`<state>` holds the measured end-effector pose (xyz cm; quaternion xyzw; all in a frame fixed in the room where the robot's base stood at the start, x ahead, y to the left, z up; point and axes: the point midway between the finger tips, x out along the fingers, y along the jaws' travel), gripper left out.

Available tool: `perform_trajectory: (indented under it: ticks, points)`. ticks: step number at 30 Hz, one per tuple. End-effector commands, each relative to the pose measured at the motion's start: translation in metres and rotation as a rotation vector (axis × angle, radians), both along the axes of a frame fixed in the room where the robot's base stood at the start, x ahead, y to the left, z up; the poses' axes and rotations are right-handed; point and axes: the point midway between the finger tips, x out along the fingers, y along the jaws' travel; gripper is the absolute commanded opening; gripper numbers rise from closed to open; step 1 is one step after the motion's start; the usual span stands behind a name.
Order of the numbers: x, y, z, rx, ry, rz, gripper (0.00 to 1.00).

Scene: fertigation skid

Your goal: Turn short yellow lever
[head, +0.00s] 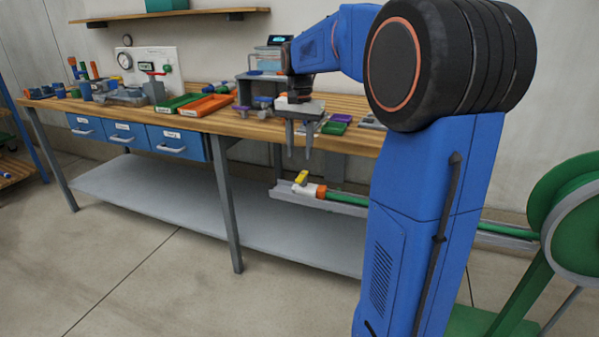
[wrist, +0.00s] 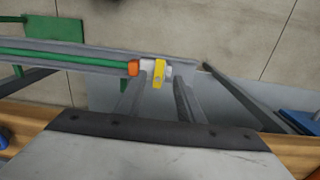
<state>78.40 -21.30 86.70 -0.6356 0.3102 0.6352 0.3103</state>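The short yellow lever (head: 301,177) sits on top of a white valve body with an orange collar (head: 321,191), at the end of a green pipe in a grey channel below the bench. In the wrist view the yellow lever (wrist: 159,75) shows between my two fingers, lying across the line of the pipe. My gripper (head: 299,153) points down in front of the bench edge, above the lever and apart from it. In the wrist view its fingers (wrist: 160,88) are spread with nothing between them at their own height. Part of the white valve body is hidden by a finger.
The wooden bench top (head: 225,122) carries green and orange trays, a gauge panel (head: 148,68) and small parts near my arm. Its grey lower shelf (head: 160,190) is bare. A green hose reel (head: 570,215) stands at the right. The floor in front is clear.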

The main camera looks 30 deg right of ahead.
Motion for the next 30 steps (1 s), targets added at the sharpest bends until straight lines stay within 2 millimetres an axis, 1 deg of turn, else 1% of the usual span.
perform_trajectory:
  ticks: [1,6,12,18,26,27,29,30]
  points:
    - [-0.001,0.000,-0.010,0.001,0.003,0.000,0.34]
    - [-0.001,0.000,-0.039,0.000,0.003,0.000,0.34]
    - [-0.001,0.000,-0.065,0.001,0.002,0.000,0.34]
    - [0.000,0.000,-0.076,0.001,0.001,0.000,0.34]
    - [0.000,0.000,-0.077,0.000,0.000,0.000,0.34]
    - [0.000,0.000,-0.077,0.000,0.000,0.000,0.32]
    - [0.000,0.000,-0.077,0.000,0.000,0.000,0.18]
    - [0.000,0.000,-0.077,0.000,0.000,0.000,0.08]
